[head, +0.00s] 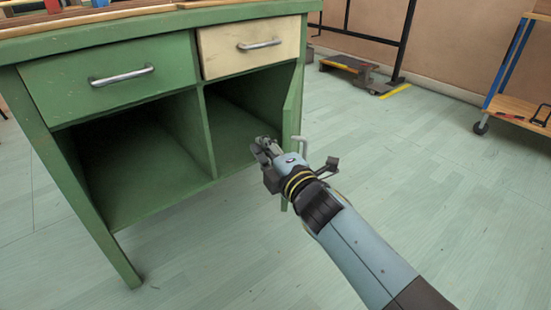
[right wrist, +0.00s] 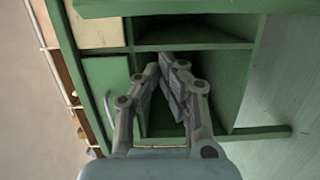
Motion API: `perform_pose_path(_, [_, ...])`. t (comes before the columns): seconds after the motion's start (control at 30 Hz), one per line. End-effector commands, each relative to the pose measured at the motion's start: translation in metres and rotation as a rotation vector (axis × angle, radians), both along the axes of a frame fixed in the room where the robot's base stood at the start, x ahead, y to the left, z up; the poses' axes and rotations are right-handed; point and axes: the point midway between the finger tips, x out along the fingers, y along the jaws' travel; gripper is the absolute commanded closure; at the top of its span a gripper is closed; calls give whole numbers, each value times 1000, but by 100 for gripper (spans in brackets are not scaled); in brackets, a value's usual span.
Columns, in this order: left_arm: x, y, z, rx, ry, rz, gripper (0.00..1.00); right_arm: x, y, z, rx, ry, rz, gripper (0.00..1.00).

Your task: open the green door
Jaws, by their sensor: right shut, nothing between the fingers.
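The green door (head: 292,105) stands swung out at the right side of the right-hand compartment of a green desk (head: 85,180), seen nearly edge-on. Its light handle (head: 301,143) shows on the outer side, just behind my right gripper. My right gripper (head: 262,148) is shut and empty in front of the open right compartment, left of the door. In the right wrist view its fingers (right wrist: 168,62) meet at the tips before the compartments. The door seems to be the green slab (right wrist: 190,7) along that view's top edge. My left gripper is not in view.
Above the compartments are a green drawer (head: 110,75) and a cream drawer (head: 250,48), both shut, with metal handles. The left compartment (head: 125,155) is open and looks empty. A wheeled cart (head: 515,110) stands far right.

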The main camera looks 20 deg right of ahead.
Motion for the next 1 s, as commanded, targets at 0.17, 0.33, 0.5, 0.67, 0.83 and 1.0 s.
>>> perform_pose_path(0.17, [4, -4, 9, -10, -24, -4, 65, 37, 6, -2, -1, 0, 1, 100])
perform_pose_path(0.33, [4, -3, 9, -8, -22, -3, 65, 20, -19, -1, -4, 0, 0, 100])
perform_pose_path(0.5, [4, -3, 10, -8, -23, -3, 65, 15, -28, 0, -1, 0, 1, 100])
perform_pose_path(0.67, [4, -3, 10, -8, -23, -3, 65, 14, -30, 0, 0, 0, 1, 100])
perform_pose_path(0.83, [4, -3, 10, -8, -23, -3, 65, 14, -30, 0, 0, 0, 1, 100])
perform_pose_path(1.0, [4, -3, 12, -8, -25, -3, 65, 12, -34, 1, -3, 0, 12, 100])
